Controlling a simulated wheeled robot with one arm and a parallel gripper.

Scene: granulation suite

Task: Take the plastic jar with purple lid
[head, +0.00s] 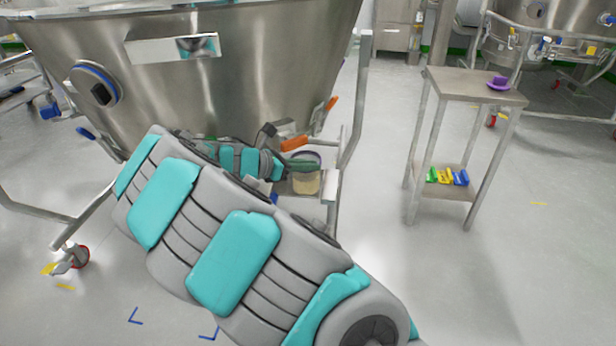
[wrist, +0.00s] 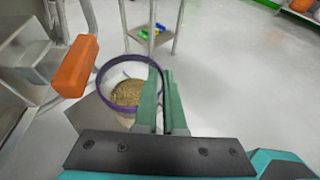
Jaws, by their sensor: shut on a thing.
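The plastic jar (head: 306,184) is clear, with pale tan contents, and stands at a small metal shelf below the big steel vessel. In the wrist view the jar (wrist: 117,75) is open at the top, with a purple rim and tan granules inside. My gripper (head: 300,164) reaches the jar from the left. Its green fingers (wrist: 162,74) are shut on the jar's right wall at the rim, one seemingly inside and one outside. The fingers hide part of that wall. A purple lid-like piece (head: 498,83) lies on a separate steel table.
The steel vessel (head: 230,60) looms over my arm. An orange valve handle (wrist: 75,66) is close left of the jar. The steel table (head: 460,86) at right has several coloured items (head: 447,177) on its lower shelf. Floor (head: 530,250) at right is clear.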

